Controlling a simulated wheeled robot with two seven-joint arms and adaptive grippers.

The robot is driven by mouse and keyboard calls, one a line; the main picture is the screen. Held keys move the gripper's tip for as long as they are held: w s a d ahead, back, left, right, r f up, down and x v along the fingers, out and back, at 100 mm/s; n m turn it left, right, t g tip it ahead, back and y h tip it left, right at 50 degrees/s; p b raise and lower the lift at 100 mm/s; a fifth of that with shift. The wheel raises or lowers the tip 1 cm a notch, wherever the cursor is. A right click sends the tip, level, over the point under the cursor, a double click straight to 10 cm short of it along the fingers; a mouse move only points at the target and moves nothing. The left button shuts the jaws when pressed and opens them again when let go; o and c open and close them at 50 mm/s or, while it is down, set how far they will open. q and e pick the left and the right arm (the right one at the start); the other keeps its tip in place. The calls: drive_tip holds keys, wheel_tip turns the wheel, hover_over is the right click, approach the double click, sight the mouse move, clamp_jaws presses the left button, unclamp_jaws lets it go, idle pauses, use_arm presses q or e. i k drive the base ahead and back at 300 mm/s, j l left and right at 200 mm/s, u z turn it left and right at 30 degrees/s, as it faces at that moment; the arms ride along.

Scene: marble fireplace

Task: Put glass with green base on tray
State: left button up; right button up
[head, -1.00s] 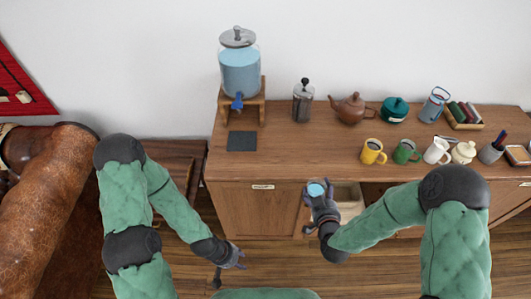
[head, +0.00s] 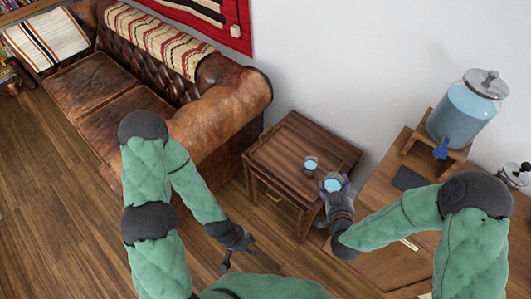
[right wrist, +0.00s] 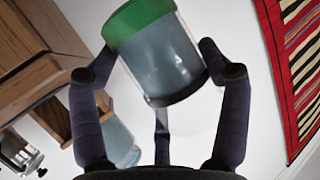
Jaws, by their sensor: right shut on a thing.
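My right gripper (head: 337,186) is shut on a glass of bluish liquid (head: 333,184), held near the right edge of the small wooden side table (head: 285,150). In the right wrist view the glass (right wrist: 165,60) shows a green base (right wrist: 138,22) between the gripper's fingers (right wrist: 160,85). Another glass (head: 311,164) of bluish liquid stands on the side table; its base colour is too small to tell. I cannot make out a separate tray; the table top looks tray-like. My left gripper (head: 240,254) is empty, fingers apart, low over the floor.
A brown leather sofa (head: 110,90) stands left of the side table. The sideboard (head: 375,200) with a drink dispenser (head: 468,108) and a dark mat (head: 408,178) is at the right. The table top's left and middle parts are clear.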

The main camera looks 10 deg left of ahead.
sight(273, 159)
drive_tip(key=i+j, duration=0.4)
drive_tip(key=j, duration=0.15)
drive_tip(key=i+j+z, duration=0.55)
drive_tip(key=k+l, duration=0.1)
